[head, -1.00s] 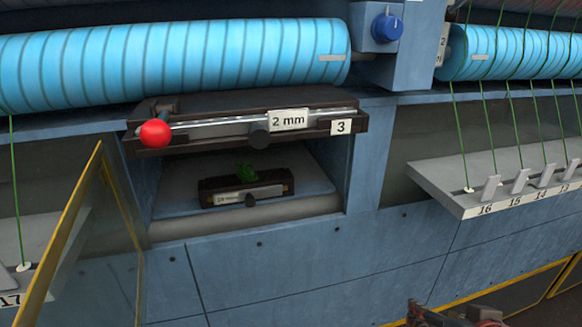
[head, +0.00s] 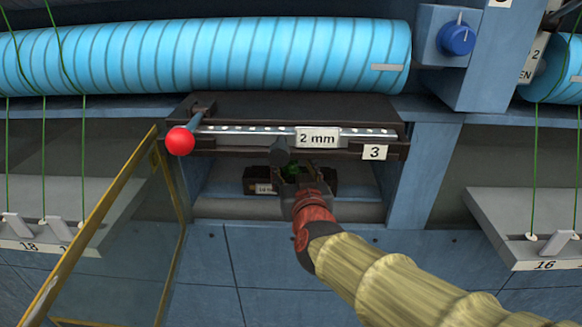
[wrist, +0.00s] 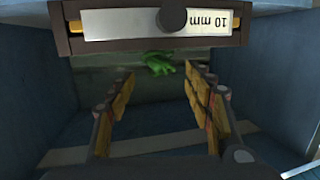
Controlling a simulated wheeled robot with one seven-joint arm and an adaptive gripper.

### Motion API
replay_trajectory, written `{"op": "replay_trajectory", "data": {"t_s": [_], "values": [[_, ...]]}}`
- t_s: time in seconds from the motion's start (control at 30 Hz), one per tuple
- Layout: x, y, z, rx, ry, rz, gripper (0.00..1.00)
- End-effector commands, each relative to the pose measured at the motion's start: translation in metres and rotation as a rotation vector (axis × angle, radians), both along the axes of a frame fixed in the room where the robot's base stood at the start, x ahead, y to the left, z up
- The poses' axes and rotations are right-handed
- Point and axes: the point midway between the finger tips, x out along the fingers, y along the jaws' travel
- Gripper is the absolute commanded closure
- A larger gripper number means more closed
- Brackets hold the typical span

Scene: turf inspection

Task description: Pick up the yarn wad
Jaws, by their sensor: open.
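The yarn wad (head: 292,168) is a small tangled green clump in the recess under the 2 mm bar. In the wrist view the green wad (wrist: 158,63) lies beyond my fingertips, roughly midway between them. My gripper (head: 287,178) reaches into the recess from the front right and partly hides the wad and the dark block there. In the wrist view my gripper (wrist: 160,75) is open, its two padded fingers apart with nothing between them. Whether the fingertips touch anything is unclear.
A dark block with a 10 mm label (wrist: 155,22) lies across the top of the wrist view. Recess walls stand on both sides. The 2 mm bar with a red knob (head: 180,141) overhangs the recess. An open yellow-framed clear door (head: 120,235) stands at the left.

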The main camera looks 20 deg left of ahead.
Motion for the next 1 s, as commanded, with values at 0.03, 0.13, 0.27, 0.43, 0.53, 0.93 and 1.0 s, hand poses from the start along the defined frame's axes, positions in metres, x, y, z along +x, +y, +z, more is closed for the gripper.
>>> {"op": "replay_trajectory", "data": {"t_s": [0.03,0.13,0.27,0.43,0.53,0.93,1.0], "values": [[0.008,0.003,-0.005,-0.001,0.001,-0.001,0.48],[0.021,0.009,-0.009,-0.001,0.0,0.0,0.48],[0.033,0.015,-0.009,-0.001,0.0,0.0,0.48],[0.037,0.017,-0.008,-0.001,0.001,0.001,0.48],[0.037,0.017,-0.008,-0.001,0.001,0.001,0.48],[0.036,0.017,-0.008,-0.001,0.001,0.001,0.69],[0.036,0.017,-0.008,-0.001,0.001,0.001,0.73]]}}
